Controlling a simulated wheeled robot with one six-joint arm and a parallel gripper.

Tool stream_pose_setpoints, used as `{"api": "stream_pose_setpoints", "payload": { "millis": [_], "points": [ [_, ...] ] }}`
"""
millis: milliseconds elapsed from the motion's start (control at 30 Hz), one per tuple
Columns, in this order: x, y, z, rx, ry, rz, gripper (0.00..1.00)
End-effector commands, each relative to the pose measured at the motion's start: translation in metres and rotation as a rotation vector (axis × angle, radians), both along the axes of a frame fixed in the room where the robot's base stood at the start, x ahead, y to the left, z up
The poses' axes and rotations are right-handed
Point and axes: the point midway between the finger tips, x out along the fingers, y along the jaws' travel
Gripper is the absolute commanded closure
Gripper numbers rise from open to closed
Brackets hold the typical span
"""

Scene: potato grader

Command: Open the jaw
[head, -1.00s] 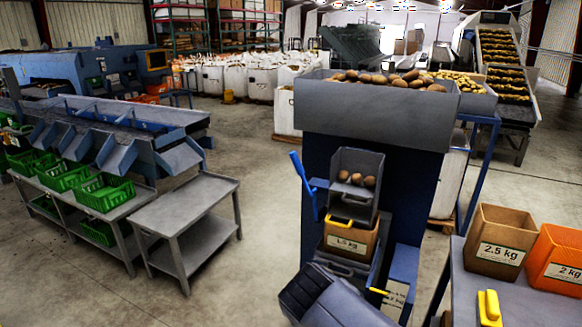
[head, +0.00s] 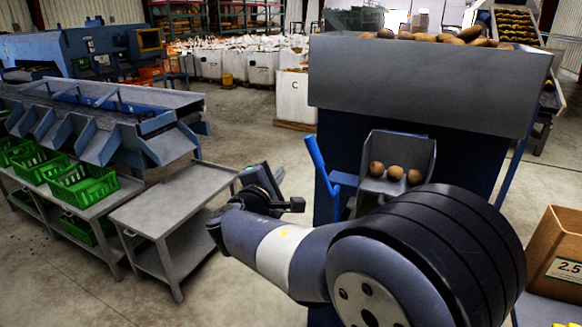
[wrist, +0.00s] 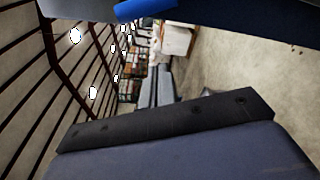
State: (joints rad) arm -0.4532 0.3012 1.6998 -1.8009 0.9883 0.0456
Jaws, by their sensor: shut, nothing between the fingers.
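My gripper (head: 293,205) is at the end of my arm, left of the blue lever (head: 318,155) on the potato hopper machine (head: 420,85). Its dark fingers are shut and empty, a little apart from the lever. In the wrist view, a blue bar that looks like the lever (wrist: 145,9) crosses the top edge. The grey chute (head: 418,145) beside the lever holds three potatoes (head: 396,172). My arm hides the lower part of the chute and whatever is below it.
A grey trolley (head: 170,205) stands at left, near green crates (head: 85,188) under the grading line. A brown box (head: 560,255) marked 2.5 stands at the right edge. White bags (head: 245,65) line the back. The floor between trolley and machine is open.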

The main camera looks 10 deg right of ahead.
Motion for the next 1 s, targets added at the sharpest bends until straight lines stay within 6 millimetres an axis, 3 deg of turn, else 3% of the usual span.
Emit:
{"api": "stream_pose_setpoints", "payload": {
  "millis": [433, 700, 1000],
  "points": [
    [0.079, -0.046, -0.004, 0.001, 0.004, -0.006, 1.00],
    [0.054, -0.066, 0.011, 0.002, 0.002, -0.004, 1.00],
    [0.050, -0.068, 0.011, 0.002, 0.002, -0.003, 1.00]
  ]
}}
